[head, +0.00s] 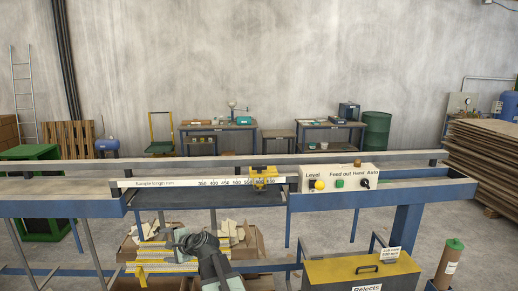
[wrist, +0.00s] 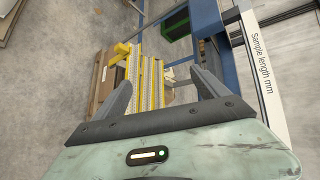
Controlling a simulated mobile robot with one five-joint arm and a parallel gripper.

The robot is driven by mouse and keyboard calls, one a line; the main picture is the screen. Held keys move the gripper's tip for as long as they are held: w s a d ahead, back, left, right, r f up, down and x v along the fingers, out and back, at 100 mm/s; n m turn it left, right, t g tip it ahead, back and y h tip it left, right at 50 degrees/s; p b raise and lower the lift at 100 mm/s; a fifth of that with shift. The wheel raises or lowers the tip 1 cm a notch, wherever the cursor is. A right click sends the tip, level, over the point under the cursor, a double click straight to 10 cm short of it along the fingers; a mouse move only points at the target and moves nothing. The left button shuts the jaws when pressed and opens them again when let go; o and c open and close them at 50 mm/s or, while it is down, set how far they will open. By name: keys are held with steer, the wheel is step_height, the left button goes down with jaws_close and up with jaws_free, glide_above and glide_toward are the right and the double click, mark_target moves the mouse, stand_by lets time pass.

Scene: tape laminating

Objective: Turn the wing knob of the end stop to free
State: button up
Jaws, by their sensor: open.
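The yellow end stop (head: 264,178) sits on the white length scale (head: 170,182) at the front of the blue machine frame, near the high end of the numbers. Its wing knob is too small to make out in the head view, so its turn position cannot be told. My gripper (head: 190,240) is low in front of the frame, below and to the left of the end stop, and apart from it. In the wrist view my gripper (wrist: 163,85) is open, with nothing between its fingers. The end stop is not in the wrist view; part of the scale (wrist: 262,75) is.
A stack of yellow-edged strips (wrist: 150,75) lies below my gripper. A control panel (head: 340,178) stands right of the end stop. A yellow-topped Rejects bin (head: 330,268) and a green-capped cylinder (head: 450,262) stand at front right. Air in front of the scale is clear.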

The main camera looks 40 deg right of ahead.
steer(key=d+r+m+t+h+p, duration=0.25)
steer(key=d+r+m, duration=0.45)
steer(key=d+r, duration=0.4)
steer(key=m+g+h+p, duration=0.2)
steer(key=m+h+p, duration=0.3)
steer(key=m+h, duration=1)
glide_toward(260, 167)
steer(key=d+r+m+y, duration=0.1)
steer(key=w+d+r+m+y, duration=0.1)
steer(key=d+m+y, duration=0.1)
steer(key=shift+t, duration=0.25)
steer(key=shift+y, duration=0.25)
steer(key=x, duration=0.8)
steer(key=shift+w+a, duration=0.1)
steer(key=shift+a, duration=0.1)
